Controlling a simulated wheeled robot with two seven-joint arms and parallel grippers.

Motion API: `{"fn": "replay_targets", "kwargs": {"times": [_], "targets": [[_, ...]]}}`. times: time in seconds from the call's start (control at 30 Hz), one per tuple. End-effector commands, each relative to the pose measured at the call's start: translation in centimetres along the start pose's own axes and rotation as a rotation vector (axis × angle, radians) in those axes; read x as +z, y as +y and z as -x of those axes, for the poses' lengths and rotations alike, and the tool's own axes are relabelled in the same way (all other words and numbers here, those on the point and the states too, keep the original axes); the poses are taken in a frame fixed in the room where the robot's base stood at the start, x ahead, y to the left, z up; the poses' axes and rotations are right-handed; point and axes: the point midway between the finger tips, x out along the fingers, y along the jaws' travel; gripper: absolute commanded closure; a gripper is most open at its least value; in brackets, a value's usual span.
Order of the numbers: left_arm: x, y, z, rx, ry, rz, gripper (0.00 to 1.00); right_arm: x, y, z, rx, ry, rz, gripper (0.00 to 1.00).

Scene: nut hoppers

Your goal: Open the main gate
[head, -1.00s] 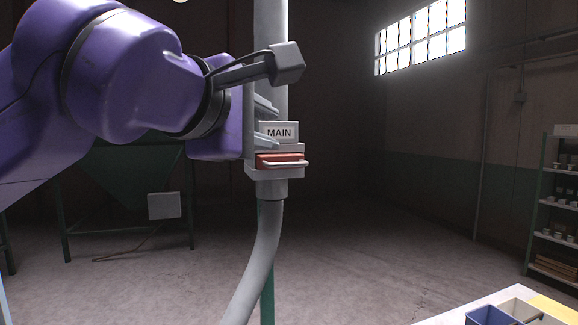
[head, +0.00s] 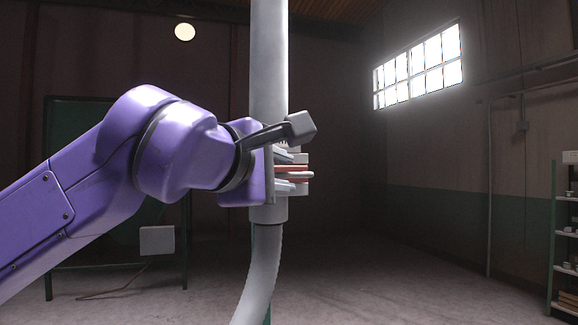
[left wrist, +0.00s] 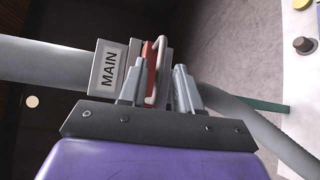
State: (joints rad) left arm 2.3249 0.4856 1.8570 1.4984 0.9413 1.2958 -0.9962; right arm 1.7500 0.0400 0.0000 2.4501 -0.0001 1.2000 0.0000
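The main gate is a red plate (head: 290,168) with a pale bar handle, set in a grey housing on a vertical grey pipe (head: 268,75). In the left wrist view the red plate (left wrist: 149,66) and its pale handle (left wrist: 161,72) show beside the white MAIN sign (left wrist: 109,70). My left gripper (head: 294,172) is at the housing, one finger above the plate and one below. In the left wrist view its fingers (left wrist: 159,82) stand apart on either side of the handle, with a visible gap. The sign is mostly hidden in the head view. My right gripper is not in view.
A curved grey hose (head: 262,270) hangs below the pipe. A green hopper frame with a pale box (head: 157,240) stands behind at left. Shelving (head: 565,255) stands at the far right. The floor between is clear. A pale surface with a dark knob (left wrist: 304,45) shows in the left wrist view.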

Motion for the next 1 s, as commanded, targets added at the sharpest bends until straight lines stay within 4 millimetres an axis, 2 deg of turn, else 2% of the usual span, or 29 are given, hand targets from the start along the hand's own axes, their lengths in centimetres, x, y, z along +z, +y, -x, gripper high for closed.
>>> {"fn": "replay_targets", "kwargs": {"times": [0.13, 0.33, 0.47, 0.5, 0.6, 0.83, 1.0], "targets": [[0.0, 0.2, -2.3, -0.002, 0.001, 0.001, 0.67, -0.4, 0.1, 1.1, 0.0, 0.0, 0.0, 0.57], [-0.1, 0.0, -3.2, 0.001, 0.001, 0.0, 0.67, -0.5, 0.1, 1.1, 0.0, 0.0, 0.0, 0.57], [-0.1, 0.0, -3.2, 0.001, 0.001, 0.0, 0.67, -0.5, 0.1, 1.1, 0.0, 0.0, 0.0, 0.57], [-0.1, 0.0, -3.2, 0.0, 0.001, 0.0, 0.71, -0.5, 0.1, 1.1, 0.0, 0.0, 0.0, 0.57], [-0.1, 0.0, -3.2, 0.0, 0.001, 0.0, 1.0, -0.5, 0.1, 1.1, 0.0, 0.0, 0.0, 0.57], [0.3, -0.1, -2.8, 0.002, 0.0, -0.002, 1.0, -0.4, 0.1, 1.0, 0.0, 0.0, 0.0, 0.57], [2.6, -0.8, -0.5, 0.003, 0.0, -0.006, 1.0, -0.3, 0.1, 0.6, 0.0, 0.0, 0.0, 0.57]]}}
